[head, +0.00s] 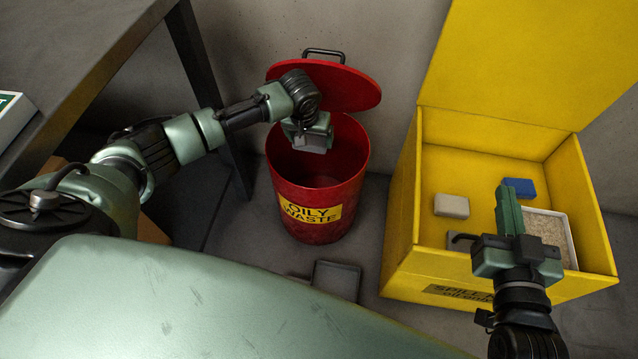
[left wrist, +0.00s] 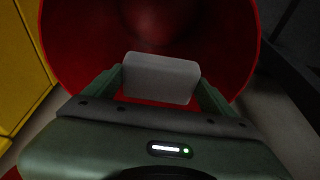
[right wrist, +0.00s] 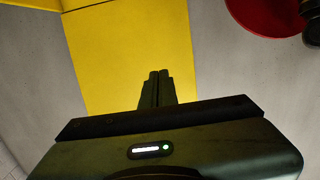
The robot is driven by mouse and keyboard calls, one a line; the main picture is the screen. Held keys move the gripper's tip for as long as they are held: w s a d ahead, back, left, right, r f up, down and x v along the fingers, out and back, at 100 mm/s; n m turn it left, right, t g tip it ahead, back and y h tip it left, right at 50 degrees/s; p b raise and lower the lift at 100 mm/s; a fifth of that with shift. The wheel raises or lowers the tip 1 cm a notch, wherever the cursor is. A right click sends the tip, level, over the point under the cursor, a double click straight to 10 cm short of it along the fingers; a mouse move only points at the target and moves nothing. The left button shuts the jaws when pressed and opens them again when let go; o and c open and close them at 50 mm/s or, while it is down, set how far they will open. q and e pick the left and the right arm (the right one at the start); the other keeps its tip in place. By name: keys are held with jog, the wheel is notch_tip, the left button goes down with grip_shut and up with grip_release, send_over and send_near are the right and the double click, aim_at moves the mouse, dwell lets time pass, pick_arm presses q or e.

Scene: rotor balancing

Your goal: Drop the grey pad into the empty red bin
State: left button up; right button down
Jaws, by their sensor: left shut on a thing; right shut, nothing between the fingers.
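The red bin (head: 318,222), labelled OILY WASTE, stands on the floor with its round lid (head: 350,88) tipped open at the back. Nothing shows inside the part of it I can see. My left gripper (head: 311,140) is over the bin's mouth, pointing down, shut on the grey pad (left wrist: 160,78). In the left wrist view the pad sits between both fingers, with the red bin wall (left wrist: 70,45) around and below it. My right gripper (right wrist: 157,88) is shut and empty; in the head view it is over the front of the yellow box (head: 400,245).
The yellow box, lid up, holds a light grey pad (head: 452,206), a blue pad (head: 519,188) and a tray of granules (head: 545,228). A dark tray (head: 336,280) lies on the floor before the bin. A dark table (head: 75,70) stands at left.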

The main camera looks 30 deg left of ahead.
pick_arm(q)
jog(key=o, duration=1)
jog(key=shift+o, duration=0.2)
jog(key=p+v, duration=0.1)
jog(key=v, duration=0.2)
jog(key=shift+r+p, duration=0.25)
jog(key=shift+p, duration=0.15)
jog(key=shift+p+v, duration=0.8)
jog(key=shift+v, duration=1.35)
pick_arm(e)
jog(key=s+d+f+g+h, duration=0.2)
jog(key=s+d+f+g, duration=0.2)
jog(key=s+f+g, duration=0.4)
jog(key=shift+s+d+f+g+h, duration=0.15)
jog(key=shift+s+f+g+h, duration=0.4)
jog(key=shift+f, duration=1.75)
pick_arm(q)
jog(key=shift+s, duration=0.1)
pick_arm(e)
jog(key=shift+s+y, duration=0.15)
jog(key=shift+y, duration=0.1)
